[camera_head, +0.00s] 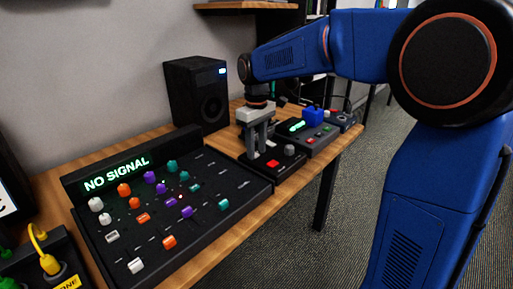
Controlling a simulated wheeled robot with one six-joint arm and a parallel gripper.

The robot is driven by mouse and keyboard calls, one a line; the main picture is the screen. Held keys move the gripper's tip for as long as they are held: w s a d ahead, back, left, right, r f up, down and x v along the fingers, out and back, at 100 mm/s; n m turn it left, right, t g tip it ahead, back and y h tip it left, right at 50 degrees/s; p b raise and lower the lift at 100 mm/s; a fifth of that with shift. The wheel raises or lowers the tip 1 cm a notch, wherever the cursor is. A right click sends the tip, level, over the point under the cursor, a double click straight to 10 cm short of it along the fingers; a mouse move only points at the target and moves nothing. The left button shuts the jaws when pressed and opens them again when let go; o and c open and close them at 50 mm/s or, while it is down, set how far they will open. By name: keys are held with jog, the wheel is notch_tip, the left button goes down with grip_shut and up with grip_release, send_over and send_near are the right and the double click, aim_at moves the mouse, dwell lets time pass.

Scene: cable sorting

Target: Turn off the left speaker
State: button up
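A black speaker (197,92) stands at the back left against the wall, with a small lit patch at its upper right. It is the only speaker I can make out, and no left or right label is readable. My gripper (258,152) points down over a small black box (285,166) to the right of the speaker. The box has a red button (272,163) and a grey knob (289,150). The two grey fingers reach close to the box's left part. Whether they touch it, or have something between them, is hidden.
A black mixer (110,250) with coloured knobs and a lit "NO SIGNAL" display (117,175) fills the desk's left part. Another device (308,136) with a green display and a blue block (313,114) stand beyond the box. Cable plugs (42,245) are at lower left.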

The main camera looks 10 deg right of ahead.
grip_shut()
jog(key=shift+w+a+g+h, duration=0.2)
jog(key=shift+g+h, duration=0.1)
jog(key=shift+g, duration=0.2)
jog(key=shift+w+r+g+h, duration=0.15)
jog(key=shift+w+g+h, duration=0.05)
jog(key=shift+g+h, duration=0.45)
jog(key=shift+o, duration=1.3)
grip_release()
jog(key=v, duration=1.7)
jog(key=shift+r, duration=0.2)
